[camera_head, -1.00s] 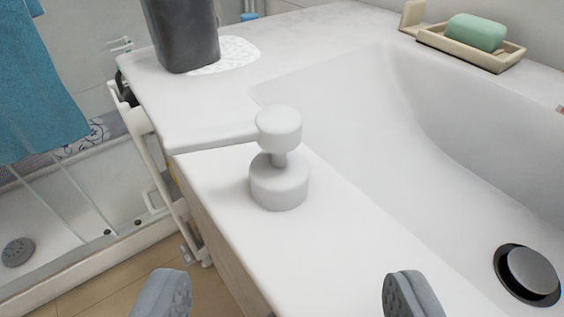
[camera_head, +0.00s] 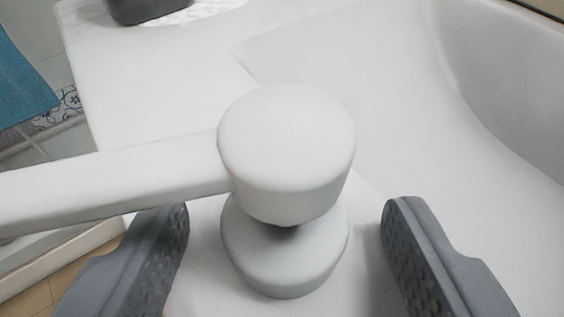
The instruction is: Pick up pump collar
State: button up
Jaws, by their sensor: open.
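The white pump collar (camera_head: 285,262) stands upright on the pale sink top in the middle of the view. It is a round base under a wide, drum-shaped white pump head (camera_head: 285,140). A flat white spout (camera_head: 110,180) runs from the head to the left, out of the frame. My gripper (camera_head: 287,205) is open, with one grey ridged finger to the left of the collar and one to the right. A gap shows between each finger and the collar. The neck under the head is mostly hidden.
The white basin (camera_head: 450,110) slopes away at the right. A dark container (camera_head: 145,8) stands on a white textured mat (camera_head: 205,14) at the top left. A blue towel (camera_head: 20,85) hangs at the left, beyond the counter edge.

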jog(key=shift+w+f, duration=0.1)
jog(key=shift+w, duration=0.05)
jog(key=c, duration=1.1)
jog(key=shift+r, duration=0.2)
